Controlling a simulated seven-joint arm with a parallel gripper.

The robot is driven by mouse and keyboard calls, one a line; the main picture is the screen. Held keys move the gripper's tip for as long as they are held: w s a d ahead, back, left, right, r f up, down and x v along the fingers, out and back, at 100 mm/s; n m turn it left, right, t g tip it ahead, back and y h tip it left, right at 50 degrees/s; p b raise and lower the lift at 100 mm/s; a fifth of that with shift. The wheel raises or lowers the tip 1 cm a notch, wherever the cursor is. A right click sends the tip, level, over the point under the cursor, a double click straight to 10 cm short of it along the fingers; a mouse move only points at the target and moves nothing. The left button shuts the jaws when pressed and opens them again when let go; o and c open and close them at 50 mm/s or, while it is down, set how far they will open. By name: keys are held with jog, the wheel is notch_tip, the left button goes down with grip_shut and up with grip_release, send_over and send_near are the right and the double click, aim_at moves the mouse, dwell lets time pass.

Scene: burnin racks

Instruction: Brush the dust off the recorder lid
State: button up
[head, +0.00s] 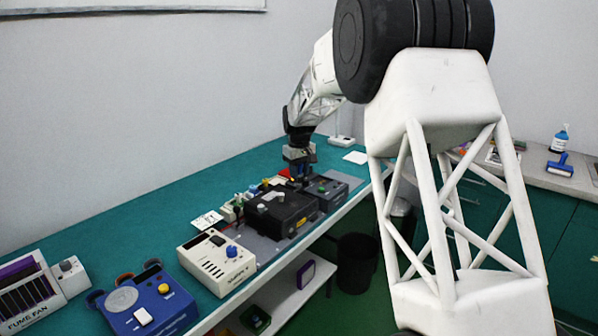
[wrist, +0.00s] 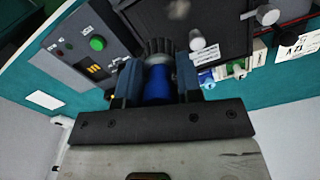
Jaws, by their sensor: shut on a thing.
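The recorder is a black box (head: 284,211) on the teal bench in the head view. Its dark lid (wrist: 218,12) fills the top middle of the wrist view, with a pale dusty smudge (wrist: 178,9) on it. My gripper (head: 301,172) is over the far right end of the recorder. In the wrist view my gripper (wrist: 158,82) is shut on a brush with a blue handle (wrist: 158,86). Its dark bristles (wrist: 158,47) point toward the lid's edge; I cannot tell whether they touch it.
A dark grey box with a green button (head: 325,190) stands right beside the recorder. A cream unit with a blue knob (head: 216,262) and a blue device (head: 146,304) stand nearer on the left. A black bin (head: 357,262) is on the floor.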

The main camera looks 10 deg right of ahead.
jog(key=shift+n, duration=1.7)
jog(key=shift+f, duration=0.1)
jog(key=shift+f, duration=3.6)
jog(key=shift+s+a+f, duration=0.15)
jog(key=shift+a+f, duration=0.05)
jog(key=shift+f, duration=0.05)
jog(key=shift+s+a, duration=1.2)
jog(key=shift+s, duration=0.05)
jog(key=shift+w+d, duration=1.45)
jog(key=shift+r, duration=3.95)
